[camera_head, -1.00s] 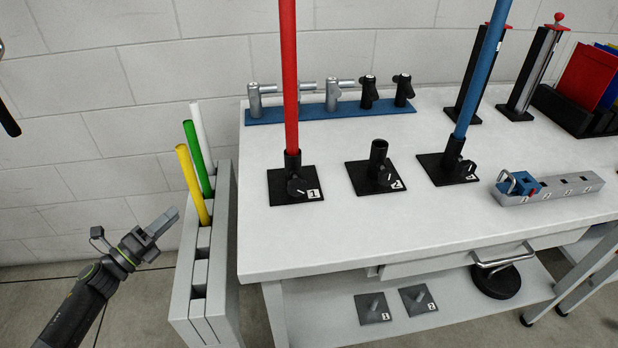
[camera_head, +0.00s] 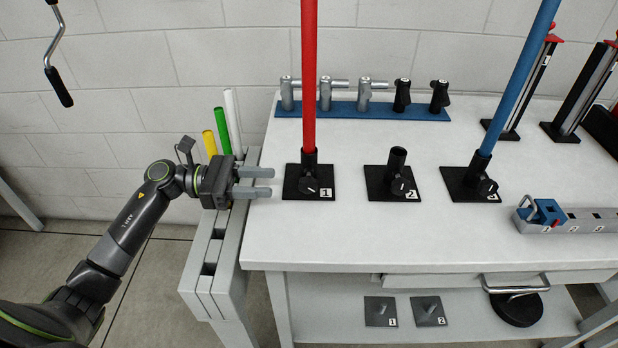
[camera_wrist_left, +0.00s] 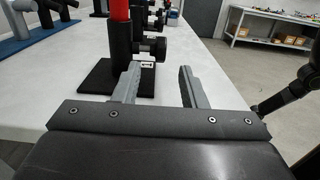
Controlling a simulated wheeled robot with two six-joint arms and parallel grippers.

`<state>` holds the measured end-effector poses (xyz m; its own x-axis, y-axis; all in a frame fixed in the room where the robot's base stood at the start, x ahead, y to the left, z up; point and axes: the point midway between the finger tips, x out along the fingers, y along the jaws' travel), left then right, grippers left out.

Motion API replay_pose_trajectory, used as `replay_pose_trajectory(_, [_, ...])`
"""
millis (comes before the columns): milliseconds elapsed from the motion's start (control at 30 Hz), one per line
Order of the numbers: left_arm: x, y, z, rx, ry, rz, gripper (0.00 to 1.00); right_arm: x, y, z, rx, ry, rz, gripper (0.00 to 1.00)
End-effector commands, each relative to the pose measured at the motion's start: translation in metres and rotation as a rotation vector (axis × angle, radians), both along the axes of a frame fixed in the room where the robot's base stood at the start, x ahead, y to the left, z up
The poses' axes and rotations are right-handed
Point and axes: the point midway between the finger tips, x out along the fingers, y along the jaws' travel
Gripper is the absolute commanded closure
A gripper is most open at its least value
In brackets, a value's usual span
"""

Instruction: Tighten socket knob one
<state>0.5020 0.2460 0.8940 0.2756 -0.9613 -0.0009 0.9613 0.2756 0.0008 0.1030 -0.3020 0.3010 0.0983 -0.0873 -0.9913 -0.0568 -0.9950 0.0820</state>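Socket one (camera_head: 309,165) is a black upright tube on a square black plate marked 1, near the left end of the white table. A red pole (camera_head: 309,80) stands in it. Its black knob (camera_head: 309,186) sits low on the front of the tube; it also shows in the left wrist view (camera_wrist_left: 154,47), beyond the fingertips and left of the gap's middle. My left gripper (camera_head: 272,182) is open and empty, just left of the plate and pointing at the socket. The fingers do not touch the knob. My right gripper is not in view.
Socket two (camera_head: 398,170) is empty, and another socket (camera_head: 480,170) holds a blue pole (camera_head: 520,75). A rack (camera_head: 215,265) with yellow, green and white rods stands left of the table. A blue rail (camera_head: 375,110) with clamps lies behind.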

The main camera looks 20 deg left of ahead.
Motion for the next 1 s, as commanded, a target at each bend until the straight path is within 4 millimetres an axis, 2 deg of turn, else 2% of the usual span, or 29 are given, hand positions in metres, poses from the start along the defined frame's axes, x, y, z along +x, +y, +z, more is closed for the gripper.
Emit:
replay_pose_trajectory(200, [0.011, -0.039, 0.004, -0.005, -0.003, -0.001, 0.62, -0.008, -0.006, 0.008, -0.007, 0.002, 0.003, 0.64])
replay_pose_trajectory(500, [0.023, -0.080, 0.002, -0.004, 0.000, -0.001, 0.62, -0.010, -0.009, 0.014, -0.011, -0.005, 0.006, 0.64])
replay_pose_trajectory(700, [0.026, -0.092, 0.000, -0.002, 0.002, 0.000, 0.62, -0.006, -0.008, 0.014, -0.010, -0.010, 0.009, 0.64])
replay_pose_trajectory(1000, [0.027, -0.094, 0.000, 0.000, 0.001, 0.001, 0.62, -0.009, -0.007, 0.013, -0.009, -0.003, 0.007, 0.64])
